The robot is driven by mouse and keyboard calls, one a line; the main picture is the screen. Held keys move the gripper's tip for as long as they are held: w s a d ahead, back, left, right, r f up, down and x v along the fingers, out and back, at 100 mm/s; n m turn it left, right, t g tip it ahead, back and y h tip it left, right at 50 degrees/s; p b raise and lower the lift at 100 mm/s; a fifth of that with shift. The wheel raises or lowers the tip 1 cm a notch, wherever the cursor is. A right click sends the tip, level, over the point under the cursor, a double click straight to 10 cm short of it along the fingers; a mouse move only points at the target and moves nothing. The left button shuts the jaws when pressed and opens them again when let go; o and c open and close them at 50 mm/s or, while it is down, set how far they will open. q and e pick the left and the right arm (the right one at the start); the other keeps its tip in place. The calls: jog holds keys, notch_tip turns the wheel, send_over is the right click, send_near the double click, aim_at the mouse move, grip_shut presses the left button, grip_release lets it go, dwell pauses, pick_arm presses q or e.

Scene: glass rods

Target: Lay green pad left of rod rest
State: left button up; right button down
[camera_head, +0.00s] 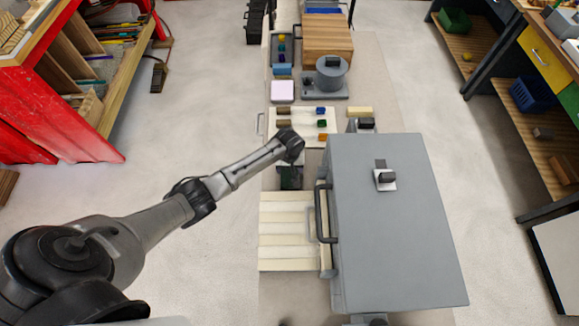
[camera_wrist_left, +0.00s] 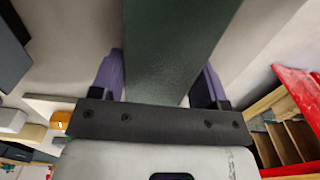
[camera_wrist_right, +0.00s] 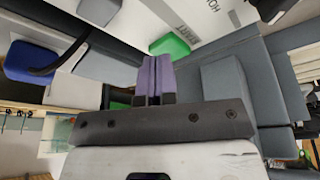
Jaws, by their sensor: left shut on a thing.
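A flat dark green pad (camera_wrist_left: 172,50) is clamped between the purple fingers of my left gripper (camera_wrist_left: 160,82) in the left wrist view. In the head view the left gripper (camera_head: 290,165) hangs left of the large grey box, and part of the dark pad (camera_head: 291,180) shows below it, above the cream ribbed surface. My right gripper (camera_wrist_right: 155,75) is shut and empty in the right wrist view, with a green block (camera_wrist_right: 171,44) beyond its fingertips. I cannot tell for sure which thing is the rod rest.
A large grey box (camera_head: 395,230) with a side handle fills the bench's right side. A cream ribbed surface (camera_head: 285,235) lies left of it. A white board (camera_head: 300,117) with several coloured blocks lies behind my left gripper. A grey round pot (camera_head: 331,72) stands farther back.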

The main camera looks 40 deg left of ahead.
pick_arm(q)
jog(key=shift+f, duration=0.15)
jog(key=o, duration=0.9)
